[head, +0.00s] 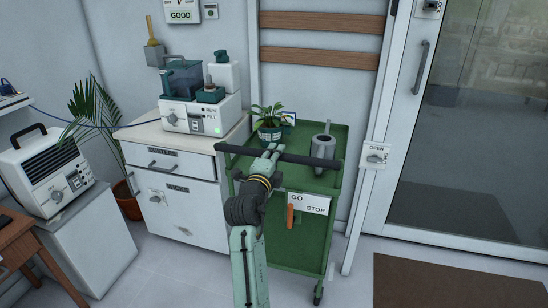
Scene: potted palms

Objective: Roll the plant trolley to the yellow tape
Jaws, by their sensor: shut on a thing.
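The green plant trolley (316,232) stands in the middle of the view, against the wall beside the white cabinet. A dark push bar (312,160) runs along its near top edge. A potted plant (270,122) and a grey watering can (323,142) stand on its top. No yellow tape shows in this view.
A white cabinet (180,190) with a machine (200,112) on it stands left of the trolley. A potted palm (95,112) is behind the heater (45,170). Grey floor is open at front right, with a brown mat (440,283) before the glass door (470,130).

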